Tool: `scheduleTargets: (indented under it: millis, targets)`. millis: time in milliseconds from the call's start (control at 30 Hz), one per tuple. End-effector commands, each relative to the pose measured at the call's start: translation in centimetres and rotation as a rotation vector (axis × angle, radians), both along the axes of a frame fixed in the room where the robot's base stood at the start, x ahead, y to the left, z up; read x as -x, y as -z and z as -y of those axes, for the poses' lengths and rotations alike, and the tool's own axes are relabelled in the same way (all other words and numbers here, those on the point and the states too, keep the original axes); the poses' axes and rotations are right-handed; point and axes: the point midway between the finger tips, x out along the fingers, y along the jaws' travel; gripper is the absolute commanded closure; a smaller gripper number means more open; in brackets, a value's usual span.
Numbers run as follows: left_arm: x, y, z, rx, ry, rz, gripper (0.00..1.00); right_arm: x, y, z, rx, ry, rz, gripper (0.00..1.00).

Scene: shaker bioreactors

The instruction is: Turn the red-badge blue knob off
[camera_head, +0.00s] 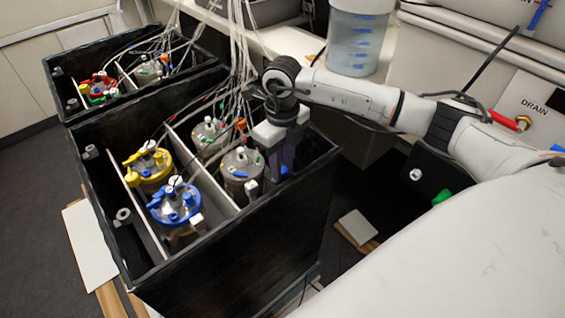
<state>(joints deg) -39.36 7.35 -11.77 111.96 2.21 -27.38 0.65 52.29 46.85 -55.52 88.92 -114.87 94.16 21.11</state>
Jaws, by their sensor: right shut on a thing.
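My right gripper (281,163) points down at the right end of the near black box, beside the bioreactor vessels. It is shut on a small blue knob (284,171), of which only a sliver shows at the fingertips. The fingers hide most of the knob, and I cannot make out a red badge or which way the knob is turned. My left gripper is not in view.
The near black box (250,262) holds a blue-topped vessel (174,204), a yellow-topped vessel (148,163) and grey-topped vessels (241,163) with tubes. A second black box (62,88) stands behind. A clear container (358,42) stands on the bench behind my right arm.

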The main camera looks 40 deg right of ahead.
Motion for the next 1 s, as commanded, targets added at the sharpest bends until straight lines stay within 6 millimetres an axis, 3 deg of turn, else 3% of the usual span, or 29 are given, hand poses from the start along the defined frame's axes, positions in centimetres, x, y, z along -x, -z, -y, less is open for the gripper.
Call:
scheduleTargets:
  millis: [500, 1000]
  targets:
    - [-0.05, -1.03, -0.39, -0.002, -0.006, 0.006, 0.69, -0.09, -0.2, -0.08, 0.0, 0.435, 0.002, 1.0]
    - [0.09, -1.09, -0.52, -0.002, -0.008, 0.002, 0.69, -0.13, -0.16, -0.12, 0.0, 0.598, 0.004, 1.0]
